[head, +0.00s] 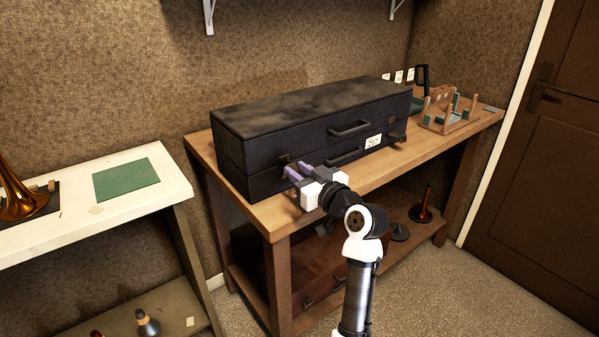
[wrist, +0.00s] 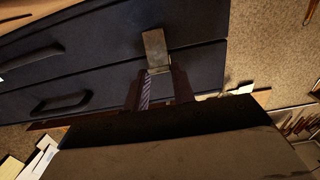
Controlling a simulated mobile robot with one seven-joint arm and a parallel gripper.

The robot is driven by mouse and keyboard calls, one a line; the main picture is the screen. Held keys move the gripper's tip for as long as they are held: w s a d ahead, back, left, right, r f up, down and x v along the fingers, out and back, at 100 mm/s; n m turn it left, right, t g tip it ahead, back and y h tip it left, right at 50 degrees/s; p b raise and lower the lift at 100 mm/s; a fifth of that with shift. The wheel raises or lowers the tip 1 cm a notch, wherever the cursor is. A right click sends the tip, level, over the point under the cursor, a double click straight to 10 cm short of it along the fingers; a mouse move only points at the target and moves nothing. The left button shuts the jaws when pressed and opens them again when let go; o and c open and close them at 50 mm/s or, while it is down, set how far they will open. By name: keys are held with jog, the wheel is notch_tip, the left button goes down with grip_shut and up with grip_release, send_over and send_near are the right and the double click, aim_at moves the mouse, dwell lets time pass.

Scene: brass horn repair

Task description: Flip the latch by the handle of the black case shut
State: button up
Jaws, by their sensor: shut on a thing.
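The black case (head: 300,128) lies closed on the wooden bench, with one handle (head: 350,128) on its lid and another (head: 345,158) on its lower half. The latch (wrist: 156,50), a small metal plate, is at the case's front seam in the wrist view, left of the handles in the head view. My gripper (head: 290,172) is at the front left of the case. In the wrist view its two fingers (wrist: 157,88) are shut on the end of the latch. The fingers partly hide that end, and I cannot tell whether the latch is fastened.
The wooden bench (head: 410,166) has a narrow bare strip before the case. A wooden peg rack (head: 449,122) stands right of the case. A white table (head: 80,215) with a green mat (head: 126,179) and a brass horn (head: 20,195) is at left.

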jog(key=shift+w+a+r+g+p, duration=0.15)
jog(key=shift+r+g+p, duration=0.15)
jog(key=shift+r+p, duration=0.5)
jog(key=p, duration=0.1)
jog(key=g+h+p, duration=0.2)
jog(key=p, duration=0.1)
jog(key=shift+w+a+r, duration=0.25)
jog(key=shift+w+r, duration=0.05)
jog(key=shift+w, duration=0.05)
jog(key=shift+w+a+r+g+h+p, duration=0.25)
jog(key=shift+g+p, duration=0.25)
jog(key=shift+p, duration=0.7)
jog(key=shift+w+a+f+g+h+p, duration=0.1)
jog(key=shift+w+f+g+h+p, duration=0.15)
jog(key=shift+g+h+p, duration=0.3)
jog(key=o, duration=1)
